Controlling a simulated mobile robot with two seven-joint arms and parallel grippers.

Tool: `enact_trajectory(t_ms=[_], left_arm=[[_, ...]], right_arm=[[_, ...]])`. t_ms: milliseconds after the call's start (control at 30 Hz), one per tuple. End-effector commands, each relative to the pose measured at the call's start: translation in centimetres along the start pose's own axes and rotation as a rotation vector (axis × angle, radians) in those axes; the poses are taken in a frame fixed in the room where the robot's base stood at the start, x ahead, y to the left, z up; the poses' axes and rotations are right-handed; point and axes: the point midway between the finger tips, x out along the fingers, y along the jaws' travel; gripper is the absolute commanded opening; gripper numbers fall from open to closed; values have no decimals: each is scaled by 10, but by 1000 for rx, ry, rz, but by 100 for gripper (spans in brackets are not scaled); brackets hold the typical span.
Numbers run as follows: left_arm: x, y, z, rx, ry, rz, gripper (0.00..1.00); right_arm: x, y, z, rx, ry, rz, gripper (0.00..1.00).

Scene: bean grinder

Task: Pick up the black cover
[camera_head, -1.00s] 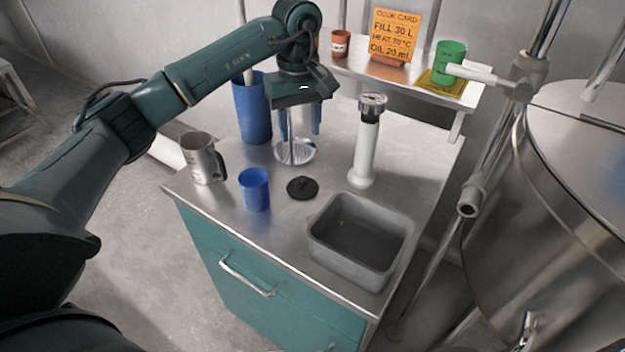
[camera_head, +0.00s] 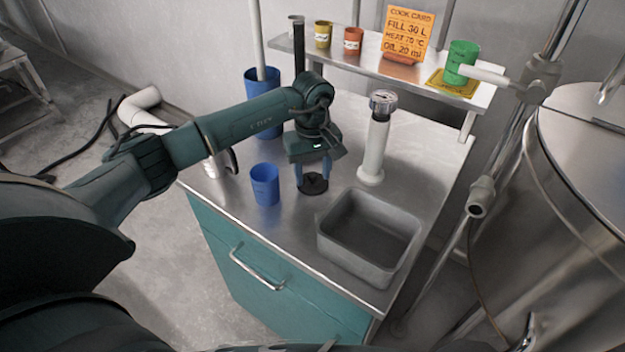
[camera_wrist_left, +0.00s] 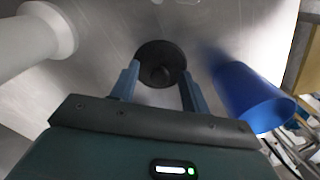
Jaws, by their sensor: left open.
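The black cover (camera_head: 313,184) is a small round disc with a knob, lying on the metal counter. It also shows in the left wrist view (camera_wrist_left: 160,56). My left gripper (camera_head: 313,180) is open and low above the cover, pointing down. In the left wrist view the fingers (camera_wrist_left: 160,82) stand apart on either side of the cover's near part, with the knob between them. I cannot tell whether they touch it. My right gripper is not in view.
A blue cup (camera_head: 265,186) stands close left of the cover. A white cylinder with a metal top (camera_head: 374,145) stands to the right. A grey basin (camera_head: 325,243) is in front right. A tall blue container (camera_head: 262,100) and a shelf (camera_head: 345,62) are behind.

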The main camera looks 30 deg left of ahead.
Motion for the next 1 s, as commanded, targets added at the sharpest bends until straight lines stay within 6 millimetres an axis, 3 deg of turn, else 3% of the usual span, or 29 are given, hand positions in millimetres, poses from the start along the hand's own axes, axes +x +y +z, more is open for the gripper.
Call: enact_trajectory(t_ms=[200, 767, 1000], left_arm=[[0, 0, 0, 0, 0, 1, 46], [0, 0, 0, 0, 1, 1, 0], [0, 0, 0, 0, 1, 1, 0]], right_arm=[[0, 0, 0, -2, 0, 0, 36], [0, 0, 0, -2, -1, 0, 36], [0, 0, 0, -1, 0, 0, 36]])
